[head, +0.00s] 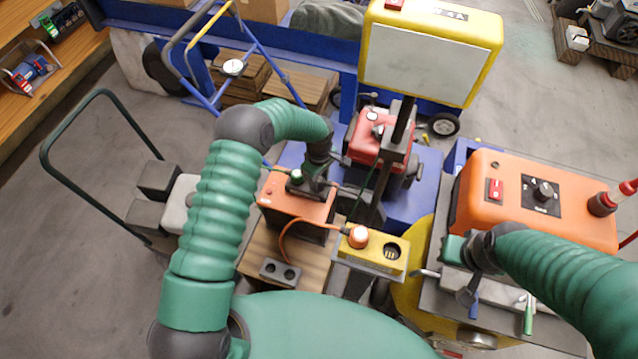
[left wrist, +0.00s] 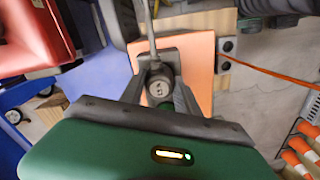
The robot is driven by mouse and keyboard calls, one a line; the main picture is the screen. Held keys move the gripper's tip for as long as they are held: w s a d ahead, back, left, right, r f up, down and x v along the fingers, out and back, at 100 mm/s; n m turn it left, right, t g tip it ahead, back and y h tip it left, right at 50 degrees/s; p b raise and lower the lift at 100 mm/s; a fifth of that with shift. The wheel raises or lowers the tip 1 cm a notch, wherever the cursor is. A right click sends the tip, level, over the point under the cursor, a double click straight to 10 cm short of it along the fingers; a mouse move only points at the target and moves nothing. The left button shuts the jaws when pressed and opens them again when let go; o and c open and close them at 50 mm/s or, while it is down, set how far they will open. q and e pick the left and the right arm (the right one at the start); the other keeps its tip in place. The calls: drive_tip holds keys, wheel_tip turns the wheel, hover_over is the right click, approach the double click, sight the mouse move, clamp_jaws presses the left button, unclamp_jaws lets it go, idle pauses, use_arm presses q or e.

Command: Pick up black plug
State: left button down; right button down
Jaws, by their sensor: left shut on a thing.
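My left gripper (head: 303,186) is over the orange box (head: 290,206) on the wooden-topped stand. In the left wrist view its dark fingers are shut on a dark plug (left wrist: 159,88), with a round grey face and a grey cable running up from it. The orange box (left wrist: 203,72) lies behind the plug; I cannot tell whether they touch. In the head view the plug is mostly hidden by the gripper. My right gripper (head: 458,252) is over the grey cart at the right, its fingers not clear.
A yellow socket box (head: 374,262) has an orange plug (head: 358,237) in it and an open round socket beside that. A grey socket block (head: 282,272) lies at the stand's front. The orange machine (head: 530,200) is at right; a post with a yellow-framed panel (head: 430,62) rises behind.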

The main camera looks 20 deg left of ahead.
use_arm(q)
drive_tip(key=shift+d, duration=0.15)
use_arm(e)
drive_tip(key=shift+d+f, duration=0.1)
drive_tip(key=shift+d, duration=0.2)
